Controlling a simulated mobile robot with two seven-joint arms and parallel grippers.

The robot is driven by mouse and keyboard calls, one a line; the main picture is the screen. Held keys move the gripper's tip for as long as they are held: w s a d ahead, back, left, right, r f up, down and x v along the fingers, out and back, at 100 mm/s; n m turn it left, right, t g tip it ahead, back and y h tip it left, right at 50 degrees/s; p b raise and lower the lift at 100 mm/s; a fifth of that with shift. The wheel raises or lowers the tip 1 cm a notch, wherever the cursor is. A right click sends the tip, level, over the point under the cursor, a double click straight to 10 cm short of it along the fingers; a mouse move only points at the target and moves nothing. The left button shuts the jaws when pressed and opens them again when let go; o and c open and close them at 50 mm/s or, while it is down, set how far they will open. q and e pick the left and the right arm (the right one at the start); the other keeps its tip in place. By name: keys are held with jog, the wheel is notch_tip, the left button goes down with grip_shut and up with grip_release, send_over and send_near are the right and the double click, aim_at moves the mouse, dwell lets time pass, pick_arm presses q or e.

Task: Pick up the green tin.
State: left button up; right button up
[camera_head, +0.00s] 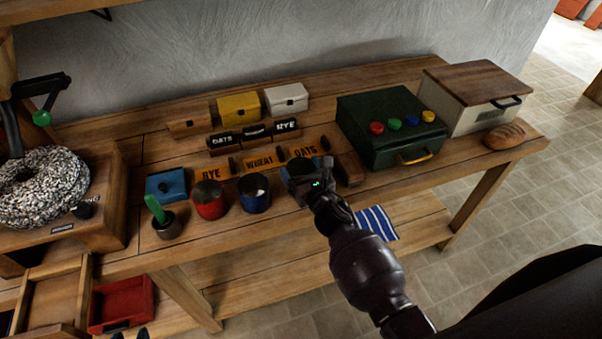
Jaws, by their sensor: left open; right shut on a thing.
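The green tin (301,164) stands at the right end of a row of round tins on the workbench; only part of its top and rim shows behind my gripper. My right gripper (301,178) is at this tin and shut on it, hiding most of its front. I cannot tell whether the tin is lifted off the bench. Two dark tips at the bottom edge look like my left gripper (130,334), which is open and empty, well away from the tin.
A red tin (209,199) and a blue tin (255,193) stand left of the green tin. Labelled blocks, including a wheat block (261,162), lie behind. A dark green case (390,128) stands at right. A millstone (42,188) and an open drawer (50,300) are at left.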

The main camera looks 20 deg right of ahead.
notch_tip(320, 180, up, 21)
jog(key=p, duration=0.3)
pick_arm(q)
jog(key=b, duration=0.2)
jog(key=shift+s+b, duration=0.2)
jog(key=shift+b, duration=0.2)
pick_arm(e)
jog(key=s+d+f+m+h, duration=0.1)
jog(key=s+d+f+h, duration=0.1)
jog(key=s+f, duration=0.5)
jog(key=s+d, duration=0.1)
jog(key=s, duration=0.2)
jog(key=shift+s+d+m+h, duration=0.4)
